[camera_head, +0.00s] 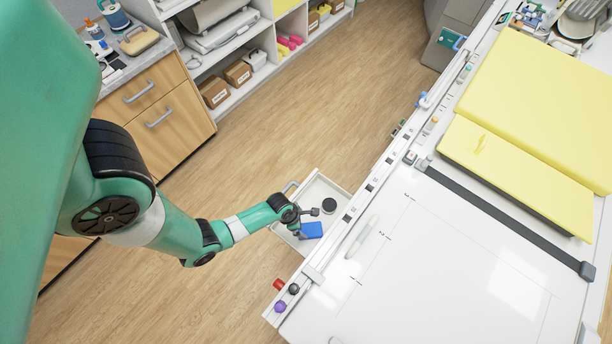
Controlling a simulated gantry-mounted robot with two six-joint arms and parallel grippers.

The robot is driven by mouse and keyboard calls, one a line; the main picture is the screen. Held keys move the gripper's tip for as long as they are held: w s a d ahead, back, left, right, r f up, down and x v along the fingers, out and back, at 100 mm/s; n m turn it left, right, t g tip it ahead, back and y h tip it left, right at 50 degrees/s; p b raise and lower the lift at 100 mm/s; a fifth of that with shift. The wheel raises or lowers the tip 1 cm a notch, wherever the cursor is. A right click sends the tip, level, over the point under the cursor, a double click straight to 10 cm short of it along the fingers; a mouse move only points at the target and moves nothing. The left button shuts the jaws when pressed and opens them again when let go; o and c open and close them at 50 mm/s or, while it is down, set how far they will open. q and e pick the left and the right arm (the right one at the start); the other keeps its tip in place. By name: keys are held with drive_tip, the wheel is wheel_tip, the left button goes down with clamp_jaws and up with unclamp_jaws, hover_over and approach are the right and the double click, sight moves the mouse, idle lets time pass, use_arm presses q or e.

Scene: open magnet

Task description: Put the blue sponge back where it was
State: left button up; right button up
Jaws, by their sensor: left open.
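The blue sponge (312,230) lies in a white tray-like drawer (336,187) that juts out beside the long white table. My left gripper (308,223) is over the drawer, right at the sponge's left side. Its jaws are open. Whether the fingers touch the sponge is too small to tell. A round black object (328,205) lies in the same drawer, just above the sponge in the picture. My right gripper is not in this view.
The white table (430,270) fills the right, with yellow pads (520,165), a dark strap (500,222) and a whitish pen-like item (361,237). Coloured knobs (280,306) sit at its near corner. Wooden cabinets (160,115) and shelves stand at upper left. The floor between is clear.

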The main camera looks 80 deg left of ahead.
use_arm(q)
drive_tip(key=shift+p+v, duration=0.55)
drive_tip(key=shift+v, duration=0.6)
